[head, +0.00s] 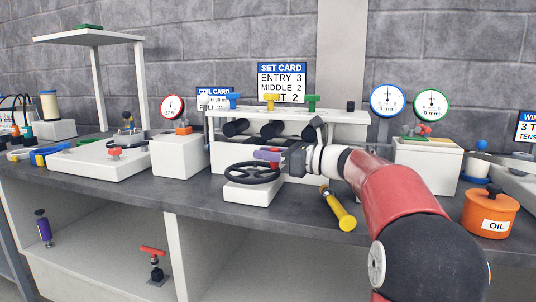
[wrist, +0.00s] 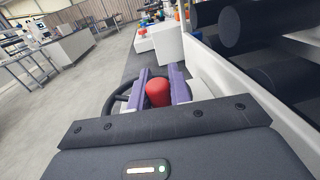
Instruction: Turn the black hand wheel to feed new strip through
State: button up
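The black hand wheel (head: 236,170) lies flat on a white block (head: 246,191) at the front of the bench, below the white strip rack (head: 350,117). My gripper (head: 268,156) reaches in from the right over the wheel's far side. In the wrist view, its two purple fingers (wrist: 159,88) stand on either side of a red knob (wrist: 158,93), with no clear gap between knob and fingers. The dark wheel rim (wrist: 112,99) shows behind and left of them. The knob is mostly hidden by the fingers in the head view.
Dark rollers (head: 272,130) sit in the rack behind the wheel. A yellow torch-like tool (head: 338,209) lies right of the wheel block, under my arm. An orange oil pot (head: 490,212) stands at the right. The bench's front edge is close to the wheel block.

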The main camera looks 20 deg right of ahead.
grip_shut()
jog(key=shift+w+r+n+g+y+p, duration=0.2)
jog(key=shift+r+n+g+y+p, duration=0.1)
jog(key=shift+p, duration=0.95)
jog(key=shift+w+f+n+g+y+p, duration=0.1)
jog(key=shift+f+n+g+y+p, duration=0.1)
jog(key=shift+n+g+y+p, duration=0.3)
jog(key=shift+a, duration=0.1)
jog(key=o, duration=0.5)
grip_release()
jog(key=shift+o, duration=0.2)
jog(key=shift+f+b, duration=0.25)
jog(key=shift+b, duration=0.3)
